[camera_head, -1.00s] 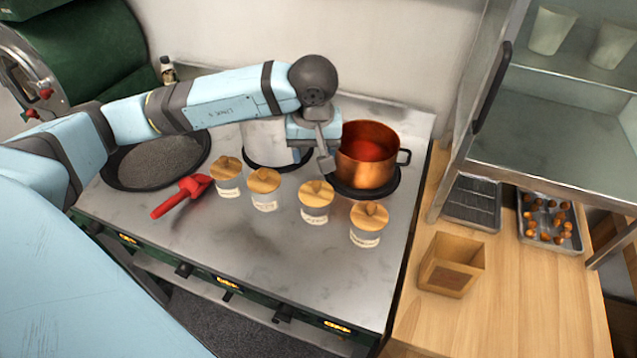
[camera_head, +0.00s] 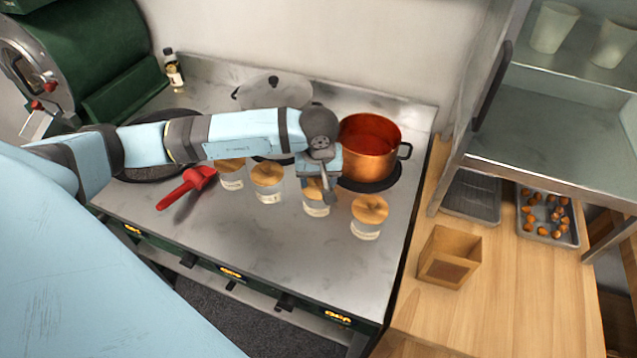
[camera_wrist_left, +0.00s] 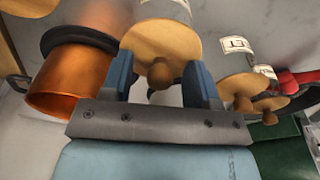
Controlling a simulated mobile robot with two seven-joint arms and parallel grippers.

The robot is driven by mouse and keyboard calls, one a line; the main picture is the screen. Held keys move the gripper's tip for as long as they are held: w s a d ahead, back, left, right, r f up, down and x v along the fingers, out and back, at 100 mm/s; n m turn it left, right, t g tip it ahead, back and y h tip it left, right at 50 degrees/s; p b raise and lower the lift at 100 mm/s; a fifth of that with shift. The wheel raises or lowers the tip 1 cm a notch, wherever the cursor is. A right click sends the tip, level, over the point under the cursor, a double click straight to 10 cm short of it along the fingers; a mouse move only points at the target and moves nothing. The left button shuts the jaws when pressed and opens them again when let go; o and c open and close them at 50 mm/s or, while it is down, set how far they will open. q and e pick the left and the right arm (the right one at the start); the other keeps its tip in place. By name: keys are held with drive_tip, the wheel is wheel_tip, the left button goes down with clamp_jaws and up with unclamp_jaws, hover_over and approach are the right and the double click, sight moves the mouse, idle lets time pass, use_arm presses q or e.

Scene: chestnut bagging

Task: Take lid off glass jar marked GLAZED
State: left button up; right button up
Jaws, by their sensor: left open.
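Several glass jars with round wooden lids stand in a row on the stove top; their labels are too small to read, so I cannot tell which says GLAZED. From the left they are the first jar (camera_head: 232,183), second jar (camera_head: 269,195), third jar (camera_head: 317,209) and fourth jar (camera_head: 366,230). My left gripper (camera_head: 328,188) is open over the third jar and partly hides its lid. In the left wrist view the open fingers (camera_wrist_left: 161,82) stand on either side of a lid's knob (camera_wrist_left: 160,74), with the wooden lid (camera_wrist_left: 158,42) beyond. My right gripper is out of view.
A copper pot (camera_head: 368,150) stands close behind the third and fourth jars, also near the fingers in the wrist view (camera_wrist_left: 70,75). A red scoop (camera_head: 186,188) lies left of the jars. A wooden box (camera_head: 449,262) stands on the right counter. The stove front is clear.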

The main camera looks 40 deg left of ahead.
use_arm(q)
drive_tip(key=c, duration=1)
drive_tip(key=shift+r, duration=0.15)
